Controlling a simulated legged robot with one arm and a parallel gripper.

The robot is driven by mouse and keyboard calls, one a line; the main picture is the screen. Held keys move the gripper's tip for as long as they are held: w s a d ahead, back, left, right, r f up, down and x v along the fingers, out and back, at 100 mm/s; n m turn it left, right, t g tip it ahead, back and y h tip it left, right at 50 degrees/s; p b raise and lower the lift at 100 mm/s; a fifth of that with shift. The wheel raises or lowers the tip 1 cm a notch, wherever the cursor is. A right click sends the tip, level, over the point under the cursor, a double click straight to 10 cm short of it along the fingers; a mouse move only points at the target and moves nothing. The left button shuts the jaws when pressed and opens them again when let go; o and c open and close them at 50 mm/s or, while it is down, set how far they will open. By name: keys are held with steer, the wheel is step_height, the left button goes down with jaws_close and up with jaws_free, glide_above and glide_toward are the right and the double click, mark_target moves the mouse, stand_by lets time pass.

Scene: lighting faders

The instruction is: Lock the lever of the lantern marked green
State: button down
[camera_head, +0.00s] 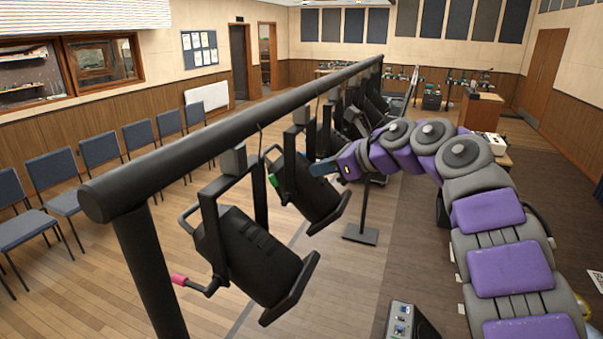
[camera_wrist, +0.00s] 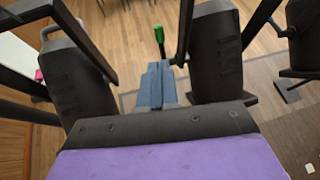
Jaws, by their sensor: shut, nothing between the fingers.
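A black lantern (camera_head: 312,190) hangs second along the bar and bears a lever with a green grip (camera_head: 273,180). In the wrist view the green grip (camera_wrist: 159,34) stands near upright on a dark lever, beside that lantern's body (camera_wrist: 215,55). My gripper (camera_head: 322,168) has blue fingers and is beside the lantern, partly overlapped with it in the head view. In the wrist view my gripper (camera_wrist: 154,68) is shut and empty, pointing towards the green grip with a visible gap. The lever's pivot is partly hidden.
The nearest lantern (camera_head: 250,255) has a pink-gripped lever (camera_head: 180,280); its body (camera_wrist: 80,80) is left of my fingers in the wrist view. More lanterns hang farther along the black bar (camera_head: 240,125). Chairs (camera_head: 100,152) line the left wall. A dark stand (camera_head: 361,234) is below.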

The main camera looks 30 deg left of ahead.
steer(key=p, duration=0.2)
glide_above(284, 201)
step_height(284, 201, down, 6)
steer(key=shift+r, duration=0.1)
steer(key=shift+d, duration=0.1)
